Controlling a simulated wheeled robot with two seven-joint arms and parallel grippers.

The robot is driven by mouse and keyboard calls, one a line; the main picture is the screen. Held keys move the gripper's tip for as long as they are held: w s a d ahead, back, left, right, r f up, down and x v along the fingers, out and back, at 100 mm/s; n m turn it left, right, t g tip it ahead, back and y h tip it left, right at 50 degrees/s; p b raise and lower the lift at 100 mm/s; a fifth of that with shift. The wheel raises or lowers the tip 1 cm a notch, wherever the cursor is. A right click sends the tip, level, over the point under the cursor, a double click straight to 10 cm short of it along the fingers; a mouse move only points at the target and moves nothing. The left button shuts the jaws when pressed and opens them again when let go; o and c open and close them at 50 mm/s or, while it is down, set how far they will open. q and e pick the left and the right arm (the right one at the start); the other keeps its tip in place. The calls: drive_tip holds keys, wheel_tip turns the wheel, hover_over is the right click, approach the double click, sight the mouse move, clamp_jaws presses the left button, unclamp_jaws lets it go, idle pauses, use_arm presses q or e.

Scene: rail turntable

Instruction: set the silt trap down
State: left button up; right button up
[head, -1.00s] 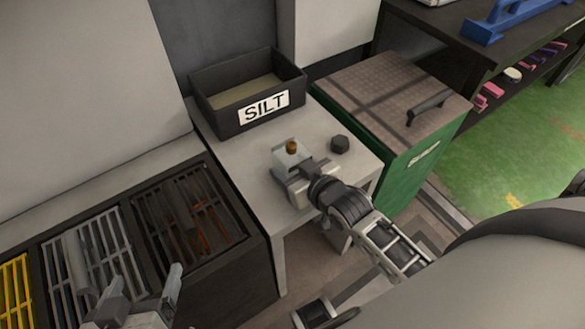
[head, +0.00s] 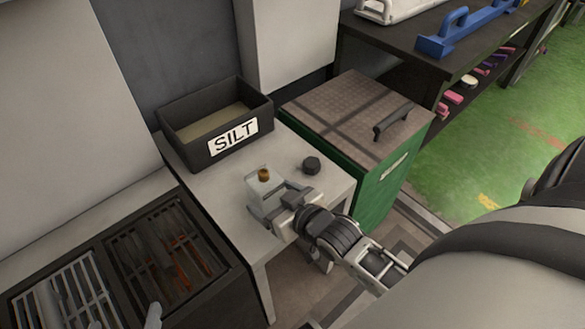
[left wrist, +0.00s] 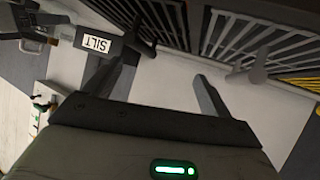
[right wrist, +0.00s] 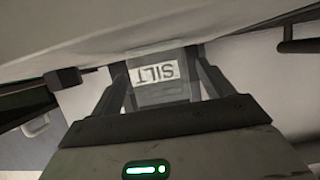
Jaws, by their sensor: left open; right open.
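The silt trap (head: 262,184), a small clear-grey bowl with a brass-brown fitting on top, stands upright on the pale table (head: 200,178). My right gripper (head: 268,205) is open around it, with a finger on either side; contact is unclear. In the right wrist view the see-through trap (right wrist: 152,96) fills the gap between the open fingers, with the SILT label behind it. My left gripper (left wrist: 160,75) is open and empty near the grilles in the left wrist view; only a fingertip (head: 153,315) shows at the bottom of the head view.
A black SILT bin (head: 190,150) stands behind the trap. A black knob-like piece (head: 311,165) lies to its right. A green cabinet (head: 385,185) with a handled top stands to the right. Slotted black racks (head: 165,250) lie to the left. Bare table remains between bin and trap.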

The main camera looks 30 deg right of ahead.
use_arm(q)
drive_tip(key=shift+r+p, duration=0.3)
drive_tip(key=shift+p, duration=0.35)
use_arm(e)
drive_tip(key=a+v, duration=0.1)
drive_tip(key=v, duration=0.8)
use_arm(q)
drive_tip(key=shift+w, duration=0.1)
drive_tip(key=shift+r, duration=0.15)
use_arm(e)
drive_tip(key=s+a+r+g+y, duration=0.1)
drive_tip(key=s+a+r+y, duration=0.1)
drive_tip(key=a, duration=0.5)
drive_tip(key=shift+s+r+g, duration=0.15)
drive_tip(key=shift+s+g, duration=0.1)
drive_tip(key=shift+g, duration=0.05)
use_arm(q)
drive_tip(key=r+p, duration=0.1)
drive_tip(key=p, duration=0.3)
drive_tip(key=r+g+p, duration=0.1)
drive_tip(key=p, duration=0.2)
drive_tip(key=shift+s+a+r+y+p, duration=0.2)
drive_tip(key=shift+a+r+y+p, duration=0.1)
drive_tip(key=shift+a+r+p, duration=0.05)
use_arm(e)
drive_tip(key=r, duration=0.2)
drive_tip(key=g, duration=0.1)
drive_tip(key=shift+d+r+n, duration=0.3)
drive_tip(key=shift+r, duration=0.1)
